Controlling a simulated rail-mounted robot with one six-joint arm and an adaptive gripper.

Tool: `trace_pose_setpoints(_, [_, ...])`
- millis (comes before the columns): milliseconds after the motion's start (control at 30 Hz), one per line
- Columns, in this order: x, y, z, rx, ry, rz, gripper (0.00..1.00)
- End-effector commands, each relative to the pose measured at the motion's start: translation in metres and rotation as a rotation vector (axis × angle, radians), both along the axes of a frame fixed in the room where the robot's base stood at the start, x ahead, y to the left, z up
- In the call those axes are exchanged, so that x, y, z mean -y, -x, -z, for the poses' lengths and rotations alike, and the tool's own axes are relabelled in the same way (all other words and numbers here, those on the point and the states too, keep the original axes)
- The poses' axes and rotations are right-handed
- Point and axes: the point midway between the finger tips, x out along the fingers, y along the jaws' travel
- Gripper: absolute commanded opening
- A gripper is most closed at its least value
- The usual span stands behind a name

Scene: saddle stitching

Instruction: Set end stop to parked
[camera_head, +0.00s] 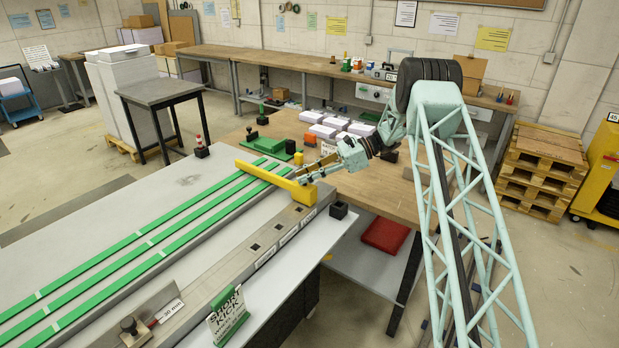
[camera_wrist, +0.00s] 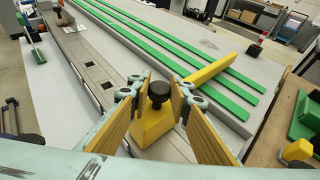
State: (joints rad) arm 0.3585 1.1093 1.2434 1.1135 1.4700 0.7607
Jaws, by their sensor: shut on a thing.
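The end stop (camera_head: 262,175) is a yellow bar lying across the green strips near the right end of the grey table. Its thicker block sits at the grey rail (camera_head: 262,237) along the table's front edge. My gripper (camera_head: 304,177) is over that block. In the wrist view the yellow bar (camera_wrist: 208,70) runs up and right from the block. A black knob (camera_wrist: 159,91) stands on the block, between the two fingers of my gripper (camera_wrist: 160,97), which are shut on it. The fingers hide the block's sides and part of the bar.
A sign reading SHORT KICK (camera_head: 228,320) stands at the rail's near side. A black cube (camera_head: 338,210) sits at the table's right corner. A wooden bench (camera_head: 380,190) with a green block (camera_head: 272,147) and white stacks (camera_head: 328,131) adjoins. The grey tabletop left of the strips is clear.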

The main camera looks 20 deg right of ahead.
Motion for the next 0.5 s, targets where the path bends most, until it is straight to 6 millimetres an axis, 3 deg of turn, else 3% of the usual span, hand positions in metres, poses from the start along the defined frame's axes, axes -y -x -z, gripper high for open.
trace_pose_setpoints(267, [0.0006, -0.0005, -0.0009, 0.001, 0.000, 0.001, 0.00])
trace_pose_setpoints(300, [0.0005, -0.0006, -0.0010, 0.001, 0.000, 0.001, 0.19])
trace_pose_setpoints(500, [0.0002, -0.0003, -0.0005, 0.001, 0.000, 0.000, 0.33])
